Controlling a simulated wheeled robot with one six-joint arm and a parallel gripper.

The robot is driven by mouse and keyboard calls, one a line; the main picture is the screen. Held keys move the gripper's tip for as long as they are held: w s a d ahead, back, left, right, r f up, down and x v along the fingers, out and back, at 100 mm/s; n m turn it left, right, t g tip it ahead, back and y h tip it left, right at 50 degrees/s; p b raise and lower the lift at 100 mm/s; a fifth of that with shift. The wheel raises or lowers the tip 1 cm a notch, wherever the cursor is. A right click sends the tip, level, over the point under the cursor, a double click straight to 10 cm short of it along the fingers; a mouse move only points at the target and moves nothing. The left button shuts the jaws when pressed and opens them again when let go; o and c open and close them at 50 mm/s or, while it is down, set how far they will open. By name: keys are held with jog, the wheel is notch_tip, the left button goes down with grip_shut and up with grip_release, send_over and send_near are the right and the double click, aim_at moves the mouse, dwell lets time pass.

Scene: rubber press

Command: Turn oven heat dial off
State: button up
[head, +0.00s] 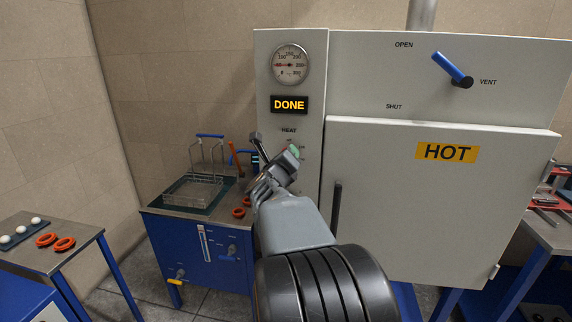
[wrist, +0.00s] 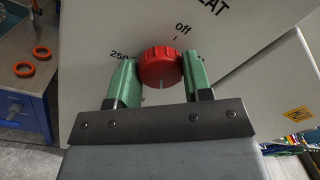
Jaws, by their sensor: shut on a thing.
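The red heat dial (wrist: 161,62) is on the oven's light panel (wrist: 95,25). Its white mark points down in the wrist view, away from the "Off" label (wrist: 183,28) above it. My gripper (wrist: 160,76) is shut on the dial, with one green finger on either side. In the head view my gripper (head: 279,160) is at the panel just below the word HEAT, and it hides the dial. The oven (head: 292,130) has a round gauge (head: 290,64) and a lit DONE display (head: 289,105) above the dial.
The oven door (head: 430,220) with its HOT label is right of the panel, closed, with a dark handle (head: 336,208). A blue vent lever (head: 453,70) is above. A blue bath unit with a wire basket (head: 193,188) stands left. A side table (head: 40,262) holds orange rings.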

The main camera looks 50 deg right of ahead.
jog(key=shift+s+d+n+t+y+p, duration=0.2)
jog(key=shift+n+p, duration=0.65)
jog(key=shift+n, duration=4.25)
jog(key=shift+w+a+n+t+y+p, duration=0.2)
jog(key=shift+n+p, duration=0.6)
jog(key=shift+n, duration=4.3)
jog(key=shift+s+d+n+t+y+p, duration=0.2)
jog(key=shift+n+p, duration=0.65)
jog(key=shift+n, duration=4.25)
jog(key=shift+a+f+n, duration=0.1)
jog(key=shift+n, duration=0.2)
jog(key=o, duration=0.9)
